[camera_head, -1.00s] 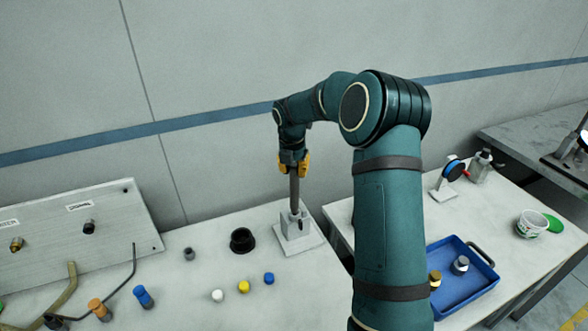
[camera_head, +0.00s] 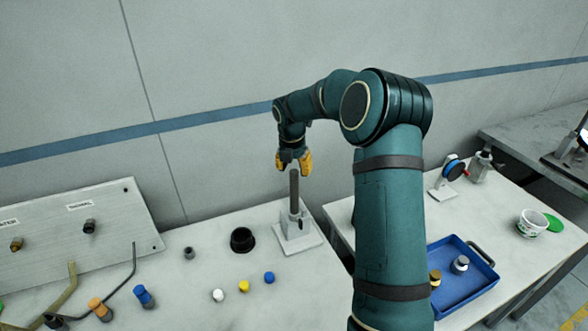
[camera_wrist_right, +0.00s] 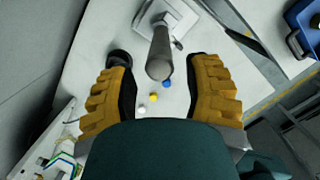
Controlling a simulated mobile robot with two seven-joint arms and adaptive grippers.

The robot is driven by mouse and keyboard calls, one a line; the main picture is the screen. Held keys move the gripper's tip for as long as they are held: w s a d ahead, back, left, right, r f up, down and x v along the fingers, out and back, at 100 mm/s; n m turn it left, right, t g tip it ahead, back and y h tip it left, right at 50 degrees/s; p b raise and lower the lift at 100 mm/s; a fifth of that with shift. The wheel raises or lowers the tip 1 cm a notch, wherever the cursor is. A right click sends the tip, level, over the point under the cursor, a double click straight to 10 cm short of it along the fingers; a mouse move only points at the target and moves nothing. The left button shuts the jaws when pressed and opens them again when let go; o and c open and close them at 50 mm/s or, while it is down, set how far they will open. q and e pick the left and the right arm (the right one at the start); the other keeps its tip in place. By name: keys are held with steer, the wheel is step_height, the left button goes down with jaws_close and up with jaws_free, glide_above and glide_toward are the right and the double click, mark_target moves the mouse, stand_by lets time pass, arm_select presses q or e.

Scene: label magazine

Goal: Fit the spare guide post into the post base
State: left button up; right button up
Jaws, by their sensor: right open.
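The guide post (camera_head: 294,190) is a grey rod standing upright in the post base (camera_head: 297,238), a pale block on a square plate at the back of the table. My right gripper (camera_head: 294,162) is open just above the post's top end, with yellow fingers spread to both sides. In the right wrist view the post (camera_wrist_right: 160,52) lies between the open fingers of the right gripper (camera_wrist_right: 160,88) and touches neither. The post base (camera_wrist_right: 178,22) shows behind it there. How deep the post sits is hidden. My left gripper is in neither view.
A black cup (camera_head: 242,240) stands left of the base. White, yellow and blue caps (camera_head: 269,278) lie in front. A sloped panel (camera_head: 80,228) with pegs stands at left. A blue tray (camera_head: 460,290) with two knobs lies on the right table.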

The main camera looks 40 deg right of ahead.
step_height(320, 180, up, 12)
steer(key=a, duration=0.1)
steer(key=shift+s+a+f+p, duration=0.25)
steer(key=shift+s+a+p, duration=0.1)
steer(key=shift+s, duration=0.1)
steer(key=shift+f, duration=0.1)
